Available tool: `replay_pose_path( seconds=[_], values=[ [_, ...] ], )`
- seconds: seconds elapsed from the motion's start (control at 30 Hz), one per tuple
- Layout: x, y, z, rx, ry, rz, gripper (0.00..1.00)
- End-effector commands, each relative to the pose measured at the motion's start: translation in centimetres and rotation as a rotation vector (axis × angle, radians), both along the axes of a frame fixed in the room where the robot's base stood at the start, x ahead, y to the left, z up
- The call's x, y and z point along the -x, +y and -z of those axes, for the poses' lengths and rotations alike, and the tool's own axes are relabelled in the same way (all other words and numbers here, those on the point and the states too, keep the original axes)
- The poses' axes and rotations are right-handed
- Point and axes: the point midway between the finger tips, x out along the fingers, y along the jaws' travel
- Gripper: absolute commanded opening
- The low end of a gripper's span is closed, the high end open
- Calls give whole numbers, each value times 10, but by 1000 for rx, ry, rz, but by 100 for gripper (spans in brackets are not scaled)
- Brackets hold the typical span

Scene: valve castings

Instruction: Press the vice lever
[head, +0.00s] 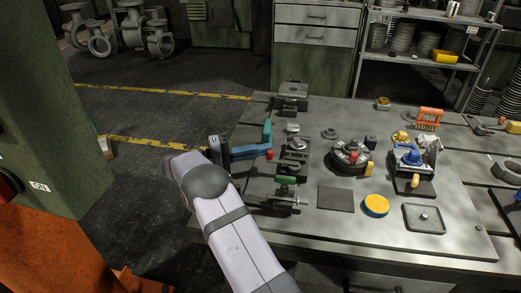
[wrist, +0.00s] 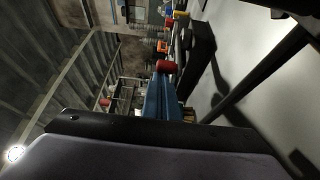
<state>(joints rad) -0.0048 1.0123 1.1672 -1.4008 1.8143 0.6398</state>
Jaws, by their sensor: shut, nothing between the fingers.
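My gripper (head: 262,152) is shut and empty, its blue fingers reaching right over the table's left edge. A small red piece shows right at their ends in the head view; I cannot tell if it is a fingertip or a knob beyond. In the wrist view the blue fingers (wrist: 155,98) point away, with the red piece (wrist: 167,66) at their far end. A grey metal device that looks like the vice (head: 295,146) stands just right of the fingertips. I cannot make out its lever clearly, or whether the fingers touch it.
A teal handle (head: 267,130) stands just behind the fingers, and a green-handled clamp (head: 287,180) in front. A round fixture (head: 350,158) and a blue device with a yellow handle (head: 411,158) are further right. A dark square plate (head: 336,199) and yellow disc (head: 376,205) lie nearer.

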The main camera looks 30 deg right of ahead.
Motion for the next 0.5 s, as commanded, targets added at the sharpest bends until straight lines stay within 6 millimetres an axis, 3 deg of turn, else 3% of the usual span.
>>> replay_pose_path(
  seconds=[0.5],
  values=[
    [3,3,-1,1,2,-42,0]
  ],
)
